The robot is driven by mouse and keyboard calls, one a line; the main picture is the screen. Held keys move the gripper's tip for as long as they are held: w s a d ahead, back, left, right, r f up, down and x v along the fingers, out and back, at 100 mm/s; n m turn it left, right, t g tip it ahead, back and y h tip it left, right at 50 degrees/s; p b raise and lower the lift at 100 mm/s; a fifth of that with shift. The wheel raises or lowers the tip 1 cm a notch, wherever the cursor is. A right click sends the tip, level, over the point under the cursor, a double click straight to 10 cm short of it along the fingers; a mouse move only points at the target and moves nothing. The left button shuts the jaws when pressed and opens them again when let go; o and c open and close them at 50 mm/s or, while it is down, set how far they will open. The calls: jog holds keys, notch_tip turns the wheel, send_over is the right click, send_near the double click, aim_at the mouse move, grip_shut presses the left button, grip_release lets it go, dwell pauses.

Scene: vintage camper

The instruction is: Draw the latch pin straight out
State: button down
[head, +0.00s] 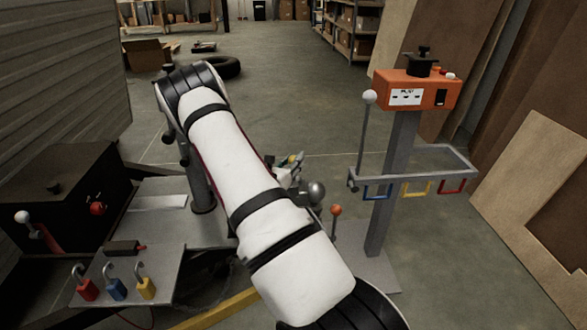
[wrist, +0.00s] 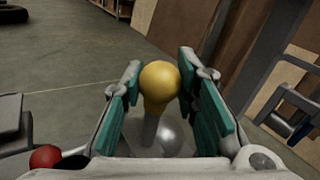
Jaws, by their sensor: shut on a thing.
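The latch pin (wrist: 159,80) shows a round yellow knob with a yellow neck on a grey shaft in the wrist view. My gripper (wrist: 160,90) has its teal-padded fingers on either side of the knob and neck and is shut on it. A rounded silver metal part lies behind the shaft, and the shaft's lower end is hidden. In the head view my gripper (head: 290,170) is mostly hidden behind my white arm. A small patch of the yellow knob (head: 293,158) shows there.
A silver ball (head: 316,190) and an orange-knobbed lever (head: 336,211) stand close to my gripper. To the right is a post with an orange control box (head: 415,90) and a tray frame (head: 430,166). Red, blue and yellow padlocks (head: 115,288) sit at lower left.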

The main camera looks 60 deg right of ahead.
aim_at(293, 156)
jog(key=shift+r+p, duration=0.4)
jog(key=shift+r, duration=1.35)
jog(key=shift+f, duration=0.35)
jog(key=shift+f+b, duration=0.45)
jog(key=shift+r, duration=0.1)
jog(key=shift+r+p, duration=1.7)
jog(key=shift+r, duration=0.2)
